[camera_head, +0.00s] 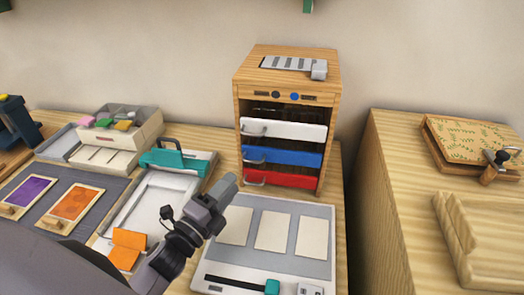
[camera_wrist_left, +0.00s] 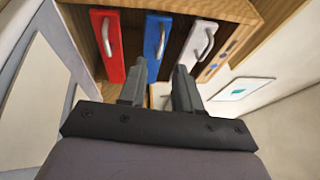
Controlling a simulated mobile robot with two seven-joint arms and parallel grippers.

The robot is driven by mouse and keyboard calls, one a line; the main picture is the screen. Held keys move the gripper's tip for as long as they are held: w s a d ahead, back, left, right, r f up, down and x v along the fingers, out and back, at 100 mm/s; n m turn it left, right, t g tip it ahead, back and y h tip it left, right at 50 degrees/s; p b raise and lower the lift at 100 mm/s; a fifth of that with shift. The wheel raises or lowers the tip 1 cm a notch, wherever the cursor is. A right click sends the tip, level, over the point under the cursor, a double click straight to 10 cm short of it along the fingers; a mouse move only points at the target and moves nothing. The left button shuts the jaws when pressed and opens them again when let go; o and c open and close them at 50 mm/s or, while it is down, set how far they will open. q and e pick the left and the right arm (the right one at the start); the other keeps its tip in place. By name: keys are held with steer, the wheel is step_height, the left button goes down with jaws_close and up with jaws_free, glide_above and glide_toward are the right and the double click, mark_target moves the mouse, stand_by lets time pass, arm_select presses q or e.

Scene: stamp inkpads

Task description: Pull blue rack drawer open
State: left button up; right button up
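The wooden rack (camera_head: 289,93) stands at the back of the table with white, blue and red drawer fronts stacked in it. The blue drawer (camera_head: 296,156) is the middle one, with a metal handle at its left end. In the left wrist view the blue drawer (camera_wrist_left: 157,50) shows between the red drawer (camera_wrist_left: 108,48) and the white drawer (camera_wrist_left: 200,48). My left gripper (camera_head: 226,186) is in front of the rack's lower left side, apart from the handles. In the left wrist view its two fingers (camera_wrist_left: 157,85) are spread with nothing between them. My right gripper is not in view.
A grey board (camera_head: 312,272) with pale cards lies in front of the rack. A teal-handled tray (camera_head: 205,163) is to its left, with orange and purple pads beyond. A separate wooden surface (camera_head: 390,200) is at the right.

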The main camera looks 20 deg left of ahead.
arm_select(q)
steer(key=w+d+r+p, duration=0.1)
steer(key=w, duration=0.6)
steer(key=shift+w, duration=0.3)
steer(key=shift+d, duration=0.1)
jaws_close()
stand_by(1.2)
